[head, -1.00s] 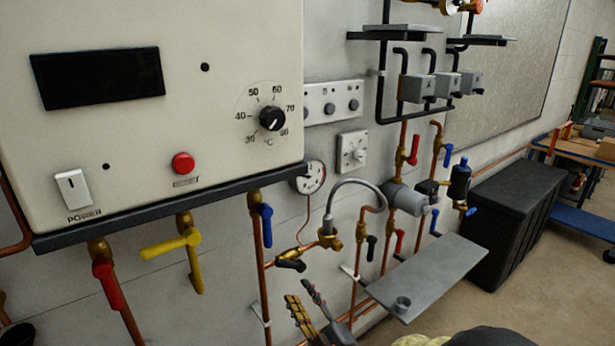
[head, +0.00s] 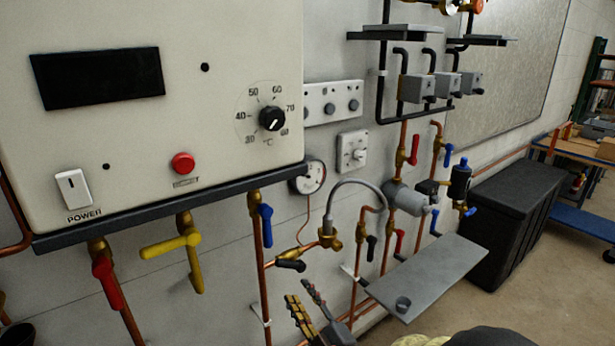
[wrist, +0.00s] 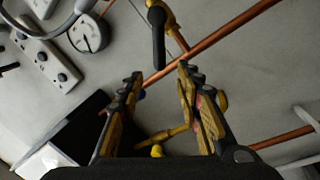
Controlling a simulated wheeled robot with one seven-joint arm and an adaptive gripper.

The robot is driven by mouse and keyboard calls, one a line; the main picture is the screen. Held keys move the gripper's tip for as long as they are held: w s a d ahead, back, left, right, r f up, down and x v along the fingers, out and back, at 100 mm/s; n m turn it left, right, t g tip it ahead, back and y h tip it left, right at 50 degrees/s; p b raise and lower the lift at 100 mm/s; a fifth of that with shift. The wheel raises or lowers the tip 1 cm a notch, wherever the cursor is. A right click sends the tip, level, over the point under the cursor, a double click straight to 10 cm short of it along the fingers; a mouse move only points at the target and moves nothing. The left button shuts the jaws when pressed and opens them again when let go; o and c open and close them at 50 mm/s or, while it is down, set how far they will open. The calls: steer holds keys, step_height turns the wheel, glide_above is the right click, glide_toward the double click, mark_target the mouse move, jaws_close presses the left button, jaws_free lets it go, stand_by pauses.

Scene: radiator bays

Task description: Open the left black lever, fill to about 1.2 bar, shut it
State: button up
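The left black lever (head: 290,265) sits on a brass valve in the short copper branch below the boiler, left of the braided hose (head: 357,184). The lever lies at an angle to that branch. It also shows in the wrist view (wrist: 158,38), at top centre ahead of my fingers. The round gauge (head: 309,177) hangs under the boiler's right corner and shows in the wrist view (wrist: 88,34); its reading is too small to tell. My gripper (head: 299,291) is just below the lever, apart from it. In the wrist view my gripper (wrist: 160,74) is open and empty.
Blue (head: 266,224), yellow (head: 171,246) and red (head: 109,283) levers are on the left pipes. A grey shelf (head: 440,275) juts out at right. A copper pipe (wrist: 210,44) crosses behind my fingers.

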steer(key=shift+o, duration=0.2)
stand_by(0.3)
steer(key=a+r+m, duration=0.2)
steer(key=a+r, duration=0.1)
steer(key=a, duration=1.3)
steer(key=m+h, duration=0.9)
steer(key=h, duration=0.5)
glide_toward(286, 263)
steer(key=w+d+f, duration=0.1)
steer(key=w, duration=0.3)
steer(key=b+x, duration=0.2)
steer(key=x, duration=0.5)
steer(key=shift+w+a+f+b, duration=0.1)
steer(key=shift+b, duration=0.2)
steer(key=shift+c, duration=1.4)
jaws_close()
